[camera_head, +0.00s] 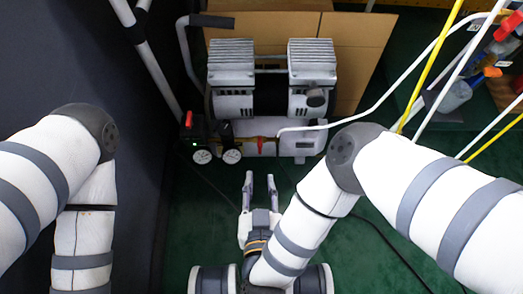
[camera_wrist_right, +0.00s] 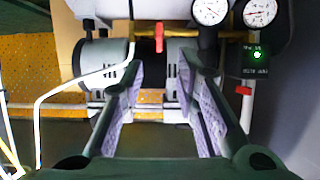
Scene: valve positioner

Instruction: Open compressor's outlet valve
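The compressor (camera_head: 232,68) stands on the floor at the back, grey with two finned heads. A small red lever (camera_head: 260,143), apparently the outlet valve, sits at its front beside the gauges; it also shows in the right wrist view (camera_wrist_right: 159,38), hanging downward at the top middle. My right gripper (camera_head: 260,178) is open and empty, in front of the compressor and pointing at it. In the right wrist view its two fingers (camera_wrist_right: 160,80) are spread, with the lever beyond and between them, not touching. My left arm shows at the left, but its gripper is out of view.
Two round gauges (camera_head: 217,156) and a red knob (camera_head: 188,119) are left of the lever. A white hose (camera_head: 375,108) runs right from it. A cardboard box (camera_head: 357,50) is behind. A dark wall (camera_head: 60,60) is at left; green floor (camera_head: 190,210) is open in front.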

